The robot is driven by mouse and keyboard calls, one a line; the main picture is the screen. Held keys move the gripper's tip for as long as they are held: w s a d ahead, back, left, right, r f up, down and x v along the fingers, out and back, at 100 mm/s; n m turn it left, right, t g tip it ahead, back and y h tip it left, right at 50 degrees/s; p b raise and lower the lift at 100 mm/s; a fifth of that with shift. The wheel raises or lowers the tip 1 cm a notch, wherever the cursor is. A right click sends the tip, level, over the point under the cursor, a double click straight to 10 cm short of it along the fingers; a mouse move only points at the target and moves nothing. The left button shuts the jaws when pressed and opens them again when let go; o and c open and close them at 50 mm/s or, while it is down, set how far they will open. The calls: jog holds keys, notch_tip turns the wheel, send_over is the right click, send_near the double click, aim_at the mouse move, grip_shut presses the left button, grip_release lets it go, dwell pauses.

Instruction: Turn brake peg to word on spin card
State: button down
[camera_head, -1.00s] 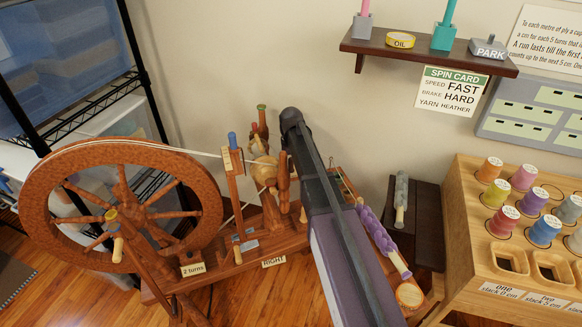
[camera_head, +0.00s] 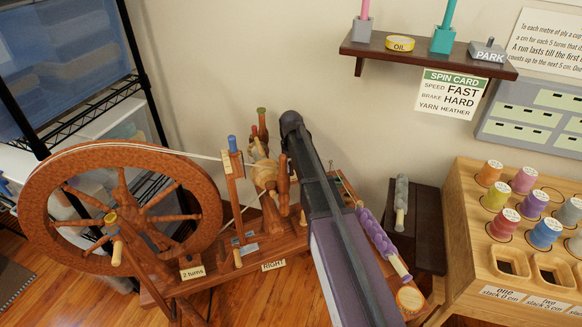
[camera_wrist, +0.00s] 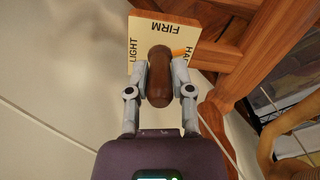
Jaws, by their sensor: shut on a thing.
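The brake peg (camera_wrist: 159,78) is a rounded brown wooden peg in the wrist view. My gripper (camera_wrist: 160,88) is shut on it, one grey finger on each side. An orange mark (camera_wrist: 181,51) shows beside the peg, on the side of the "HA" word. The spin card (camera_head: 455,92) on the wall reads speed FAST, brake HARD, yarn HEATHER. In the head view my arm hides the gripper and the peg.
The spinning wheel (camera_head: 38,215) stands at left beside a black wire rack (camera_head: 140,75). A dark shelf (camera_head: 400,48) is on the wall above the card. A wooden spool rack (camera_head: 468,215) stands at right, and a dark bench (camera_head: 428,225) is between.

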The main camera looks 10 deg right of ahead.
jog(key=shift+m, duration=2.1)
jog(key=c, duration=0.5)
grip_release()
jog(key=shift+n, duration=0.4)
